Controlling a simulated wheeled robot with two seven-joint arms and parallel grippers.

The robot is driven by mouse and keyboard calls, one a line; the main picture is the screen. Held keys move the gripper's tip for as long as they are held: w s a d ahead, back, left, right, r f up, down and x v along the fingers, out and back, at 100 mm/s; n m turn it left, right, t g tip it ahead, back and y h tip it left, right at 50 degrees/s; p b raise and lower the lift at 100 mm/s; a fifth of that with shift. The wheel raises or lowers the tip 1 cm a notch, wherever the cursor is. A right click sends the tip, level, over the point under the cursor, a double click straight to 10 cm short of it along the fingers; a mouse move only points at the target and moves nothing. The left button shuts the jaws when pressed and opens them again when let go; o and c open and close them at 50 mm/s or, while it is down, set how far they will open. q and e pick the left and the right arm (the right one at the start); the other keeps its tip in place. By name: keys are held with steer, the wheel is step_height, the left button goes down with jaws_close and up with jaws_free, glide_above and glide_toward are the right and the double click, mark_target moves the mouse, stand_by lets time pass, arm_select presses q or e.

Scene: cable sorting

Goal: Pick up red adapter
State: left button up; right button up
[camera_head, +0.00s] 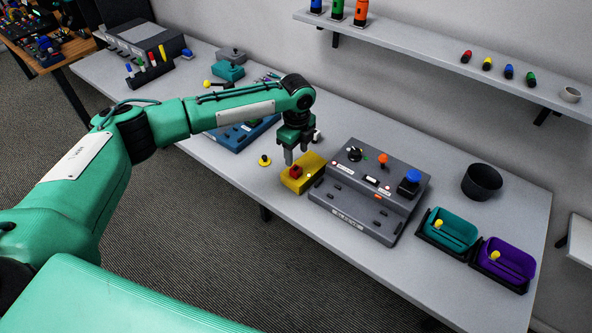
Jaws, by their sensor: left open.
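The red adapter (296,171) is a small red piece on top of a yellow block (311,164) on the grey table. My left gripper (295,156) points down just above the red adapter, with its fingers apart and nothing seen between them. I cannot tell whether the fingertips touch the adapter. My right gripper is not in view.
A grey control box (360,203) with knobs stands right of the yellow block. A blue tray (238,137) lies behind my left arm. A teal bin (455,229), a purple bin (510,258) and a black cup (482,182) stand at the right. A wall shelf (430,52) hangs above.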

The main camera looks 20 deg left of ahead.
mark_target(296, 168)
arm_select(q)
steer(key=shift+f, duration=0.95)
steer(key=shift+f+p, duration=0.5)
steer(key=shift+p, duration=0.05)
step_height(296, 168, down, 4)
steer(key=shift+a+r+p, duration=0.1)
steer(key=shift+r+p, duration=0.15)
steer(key=shift+p, duration=0.6)
steer(key=shift+f, duration=0.5)
steer(key=c, duration=1)
steer(key=shift+c, duration=0.4)
